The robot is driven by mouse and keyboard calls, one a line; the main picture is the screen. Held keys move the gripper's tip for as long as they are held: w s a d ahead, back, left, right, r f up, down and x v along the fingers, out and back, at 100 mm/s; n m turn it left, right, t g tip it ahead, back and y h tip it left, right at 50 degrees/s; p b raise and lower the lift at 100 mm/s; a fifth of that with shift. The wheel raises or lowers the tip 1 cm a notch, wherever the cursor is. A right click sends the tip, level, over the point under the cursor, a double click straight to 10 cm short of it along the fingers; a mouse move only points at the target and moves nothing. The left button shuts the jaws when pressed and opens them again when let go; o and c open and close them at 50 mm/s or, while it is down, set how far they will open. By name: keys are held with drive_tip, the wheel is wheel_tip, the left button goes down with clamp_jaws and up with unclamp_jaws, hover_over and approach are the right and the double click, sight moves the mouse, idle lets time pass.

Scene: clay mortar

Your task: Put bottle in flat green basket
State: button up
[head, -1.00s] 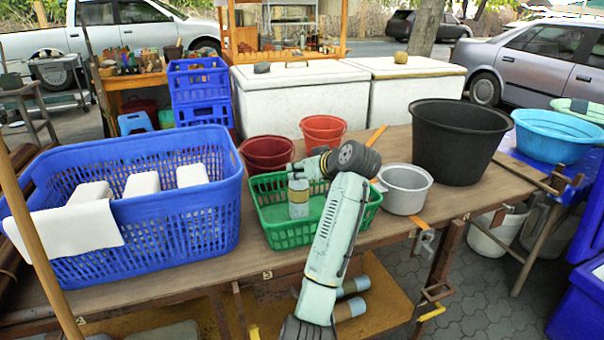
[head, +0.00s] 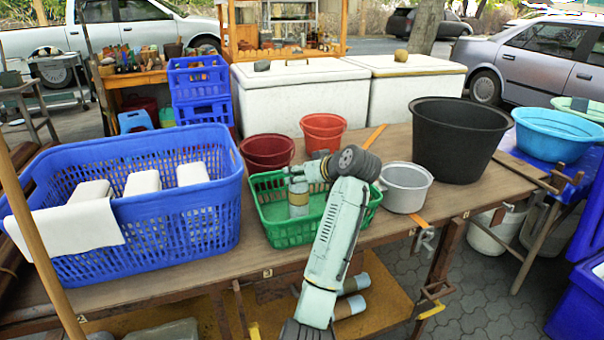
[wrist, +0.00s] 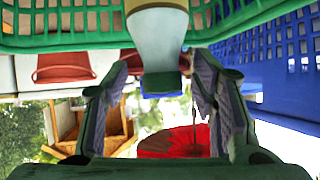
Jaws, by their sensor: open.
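The bottle (head: 298,202), pale grey with a tan band, stands upright inside the flat green basket (head: 290,236), at its left part. My gripper (head: 296,174) is above the basket, right at the bottle's top. In the wrist view the bottle (wrist: 157,40) comes down from the top edge, and its narrow neck and cap end lie between my two fingers (wrist: 160,85). The fingers are spread, with gaps on both sides of the neck. The green basket's wall (wrist: 70,25) shows behind the bottle. My arm hides part of the basket's right side.
A large blue basket (head: 195,220) with white blocks stands close on the left. Two red pots (head: 267,150) (head: 322,128) are behind the green basket. A grey pot (head: 405,190) and a black tub (head: 455,145) stand to the right. The table front (head: 200,280) is clear.

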drive_tip(key=b+v, duration=0.3)
drive_tip(key=v, duration=0.8)
drive_tip(key=shift+s+d+r, duration=0.15)
drive_tip(key=shift+s+r, duration=0.05)
drive_tip(key=shift+s, duration=0.1)
